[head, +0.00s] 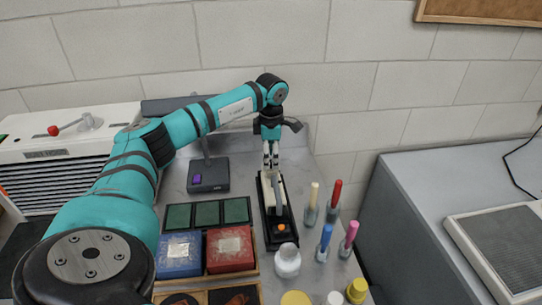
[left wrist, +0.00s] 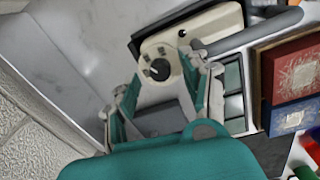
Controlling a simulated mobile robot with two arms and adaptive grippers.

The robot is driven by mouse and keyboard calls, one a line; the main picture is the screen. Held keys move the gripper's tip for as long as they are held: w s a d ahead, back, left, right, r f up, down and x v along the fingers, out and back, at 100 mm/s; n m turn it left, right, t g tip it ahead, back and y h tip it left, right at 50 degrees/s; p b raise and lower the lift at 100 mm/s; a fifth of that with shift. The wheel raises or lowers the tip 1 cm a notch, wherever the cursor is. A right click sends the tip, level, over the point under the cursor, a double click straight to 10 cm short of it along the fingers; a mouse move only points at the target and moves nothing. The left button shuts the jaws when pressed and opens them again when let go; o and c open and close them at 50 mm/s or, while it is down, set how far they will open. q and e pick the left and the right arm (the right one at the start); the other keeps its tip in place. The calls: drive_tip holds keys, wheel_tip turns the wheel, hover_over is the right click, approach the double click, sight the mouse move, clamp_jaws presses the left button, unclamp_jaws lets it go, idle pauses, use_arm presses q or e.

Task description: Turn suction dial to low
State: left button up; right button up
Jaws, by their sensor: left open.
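The suction dial (left wrist: 158,69) is a round black knob with pale marks on a cream-coloured unit (left wrist: 210,25). In the head view the cream unit (head: 281,189) sits in a black tray on the grey bench, with a grey handpiece and an orange spot at its near end. My left gripper (head: 270,163) points down over the far end of the unit and hides the dial there. In the left wrist view my left gripper (left wrist: 170,78) is open, with its fingers on either side of the dial. I cannot tell whether they touch it. My right gripper is out of view.
Right of the unit stand several upright coloured tools, including a red one (head: 336,192) and a blue one (head: 325,238). A white jar (head: 287,262) is in front. Left are green pads (head: 208,213), a blue box (head: 179,256) and a red box (head: 230,250). A wall rises behind.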

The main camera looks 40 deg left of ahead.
use_arm(q)
drive_tip(key=shift+f, duration=0.75)
clamp_jaws()
drive_tip(key=n, duration=0.5)
drive_tip(key=shift+w, duration=0.1)
drive_tip(key=n, duration=0.6)
drive_tip(key=shift+a+n+g, duration=0.1)
drive_tip(key=shift+n+g, duration=0.2)
idle(0.4)
